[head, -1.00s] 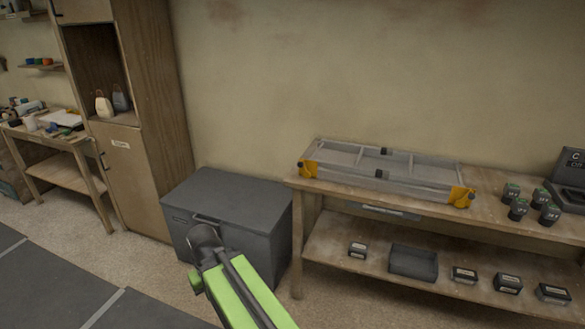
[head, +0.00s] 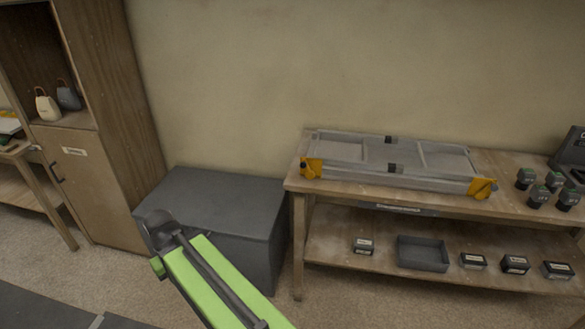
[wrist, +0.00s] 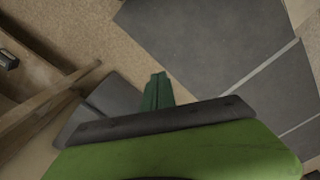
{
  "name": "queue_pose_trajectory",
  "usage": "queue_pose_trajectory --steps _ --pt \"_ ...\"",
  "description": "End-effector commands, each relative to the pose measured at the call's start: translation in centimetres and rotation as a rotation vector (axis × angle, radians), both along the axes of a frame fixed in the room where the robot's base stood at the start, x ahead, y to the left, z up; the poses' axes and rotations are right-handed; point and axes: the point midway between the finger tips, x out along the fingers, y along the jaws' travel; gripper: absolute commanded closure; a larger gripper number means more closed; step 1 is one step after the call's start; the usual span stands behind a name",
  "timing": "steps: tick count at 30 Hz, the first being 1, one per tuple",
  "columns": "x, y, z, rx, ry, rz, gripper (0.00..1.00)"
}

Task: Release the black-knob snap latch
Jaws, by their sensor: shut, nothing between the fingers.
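A grey folding platform or case (head: 365,158) lies flat on the bench at the right in the head view. It has yellow corner pieces with small dark knob-like parts at its left end (head: 311,168) and right end (head: 483,188). Two small black clips sit mid-length, at the back (head: 388,140) and front (head: 396,169). I cannot tell which part is the black-knob snap latch. My gripper (wrist: 158,91) is shut and empty in the wrist view, pointing over the floor, well away from the case. My arm is at the lower left of the case in the head view.
A wooden bench (head: 296,187) holds the case and several dark knobbed items (head: 537,195). Its lower shelf carries a black tray (head: 423,253) and small boxes. A grey chest (head: 210,200) stands left of it, beside a wooden cabinet (head: 120,205).

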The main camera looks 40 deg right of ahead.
Motion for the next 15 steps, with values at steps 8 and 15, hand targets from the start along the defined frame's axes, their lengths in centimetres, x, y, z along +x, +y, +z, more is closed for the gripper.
queue_pose_trajectory --steps 8,15 --pt "2.1 -6.7 -2.7 -0.197 -0.075 -0.006 1.0" --pt "5.6 -31.4 -0.8 -0.992 -0.222 0.079 1.0"
